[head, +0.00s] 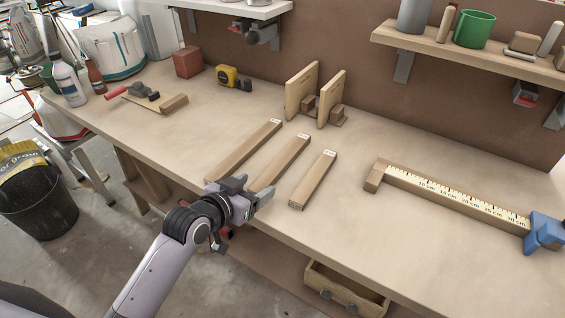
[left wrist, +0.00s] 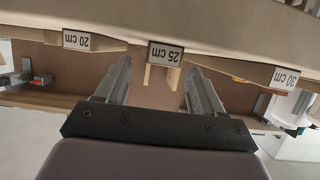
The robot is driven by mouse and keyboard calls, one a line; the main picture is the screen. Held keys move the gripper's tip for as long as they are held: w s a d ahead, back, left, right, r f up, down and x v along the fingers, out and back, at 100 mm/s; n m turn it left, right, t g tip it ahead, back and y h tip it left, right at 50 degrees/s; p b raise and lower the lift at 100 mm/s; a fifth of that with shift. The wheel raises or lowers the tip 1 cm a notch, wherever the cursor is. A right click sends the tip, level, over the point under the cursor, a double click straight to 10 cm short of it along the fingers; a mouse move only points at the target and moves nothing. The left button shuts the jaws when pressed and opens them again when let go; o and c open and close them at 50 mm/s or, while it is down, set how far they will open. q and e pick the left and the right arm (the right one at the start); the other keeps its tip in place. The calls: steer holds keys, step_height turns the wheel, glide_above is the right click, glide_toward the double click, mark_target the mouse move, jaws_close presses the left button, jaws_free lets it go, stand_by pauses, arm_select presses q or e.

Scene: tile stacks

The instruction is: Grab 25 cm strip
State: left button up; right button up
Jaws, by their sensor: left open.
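Three wooden strips lie side by side on the bench in the head view. The 25 cm strip (head: 281,159) is the middle one; its labelled end also shows in the left wrist view (left wrist: 165,54), upside down. The longer 30 cm strip (head: 245,149) lies to its left and the shorter 20 cm strip (head: 315,179) to its right. My left gripper (head: 255,185) is open and empty at the near end of the 25 cm strip. In the left wrist view the strip's end lies between the fingers (left wrist: 158,72). My right gripper is out of view.
A wooden ruler gauge (head: 450,193) with a blue clamp (head: 544,232) lies at the right. A wooden slotted stand (head: 308,95) is behind the strips. A yellow tape measure (head: 228,76) and red block (head: 188,62) stand at the back. An open drawer (head: 345,290) juts out below.

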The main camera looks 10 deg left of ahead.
mark_target(262, 183)
arm_select(q)
steer(key=shift+x, duration=1.6)
steer(key=shift+s+a, duration=0.1)
steer(key=c, duration=1.1)
steer(key=shift+r, duration=0.1)
